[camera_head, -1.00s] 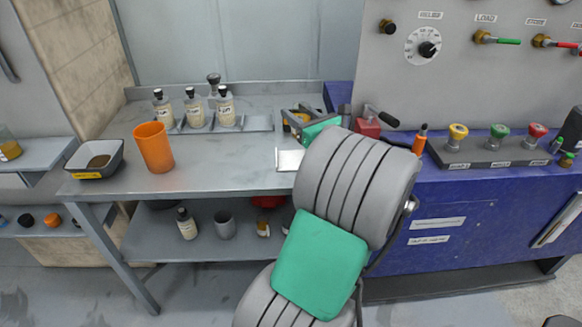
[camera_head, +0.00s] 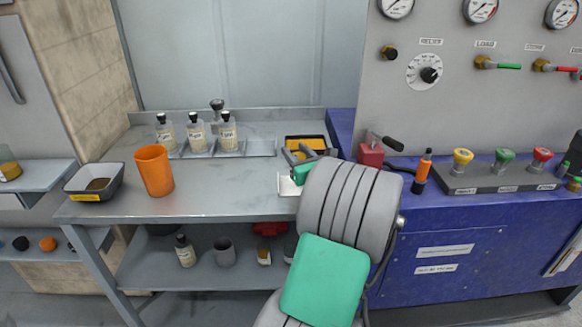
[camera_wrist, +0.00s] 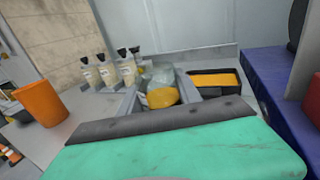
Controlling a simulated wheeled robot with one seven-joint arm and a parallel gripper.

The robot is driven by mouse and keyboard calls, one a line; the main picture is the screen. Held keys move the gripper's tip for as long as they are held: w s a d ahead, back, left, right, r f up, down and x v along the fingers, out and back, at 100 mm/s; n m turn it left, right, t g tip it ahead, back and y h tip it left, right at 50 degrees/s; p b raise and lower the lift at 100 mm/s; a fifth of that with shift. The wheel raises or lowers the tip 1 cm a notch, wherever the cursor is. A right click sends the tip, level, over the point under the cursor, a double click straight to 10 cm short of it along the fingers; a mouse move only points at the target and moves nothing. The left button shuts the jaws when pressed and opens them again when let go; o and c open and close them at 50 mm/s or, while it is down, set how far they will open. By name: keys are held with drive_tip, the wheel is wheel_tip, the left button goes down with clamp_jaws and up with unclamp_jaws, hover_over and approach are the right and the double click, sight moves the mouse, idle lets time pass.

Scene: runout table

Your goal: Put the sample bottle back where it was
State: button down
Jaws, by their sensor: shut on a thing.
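My gripper (camera_head: 303,156) is over the bench top, right of the bottle rack, mostly hidden by my own arm in the head view. In the wrist view its grey jaws (camera_wrist: 160,97) are shut on a clear thing with a yellow part (camera_wrist: 162,94), which appears to be the sample bottle seen from one end. Its label and cap do not show. Three bottles with pale labels and black caps (camera_head: 197,133) stand upright in the grey rack (camera_head: 262,148). The rack's right-hand place is empty. The held bottle cannot be made out in the head view.
A yellow-lined tray (camera_head: 312,141) lies behind my gripper. An orange cup (camera_head: 154,172) and a dark bin (camera_head: 94,183) stand at the left. A pale plate (camera_head: 288,186) lies near the front edge. Another bottle (camera_head: 185,252) is on the lower shelf. The bench's middle is clear.

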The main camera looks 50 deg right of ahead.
drive_tip(key=shift+w+a+f, duration=0.1)
drive_tip(key=shift+w+f, duration=0.25)
drive_tip(key=shift+f, duration=0.05)
drive_tip(key=shift+w+f+b, duration=0.15)
drive_tip(key=shift+f+b, duration=0.1)
drive_tip(key=shift+f, duration=0.65)
drive_tip(key=shift+w+f+b, duration=0.1)
drive_tip(key=shift+f+b, duration=0.1)
drive_tip(key=shift+f, duration=0.7)
drive_tip(key=shift+a, duration=0.1)
drive_tip(key=shift+f, duration=0.2)
drive_tip(key=c, duration=0.8)
unclamp_jaws()
drive_tip(key=shift+c, duration=0.2)
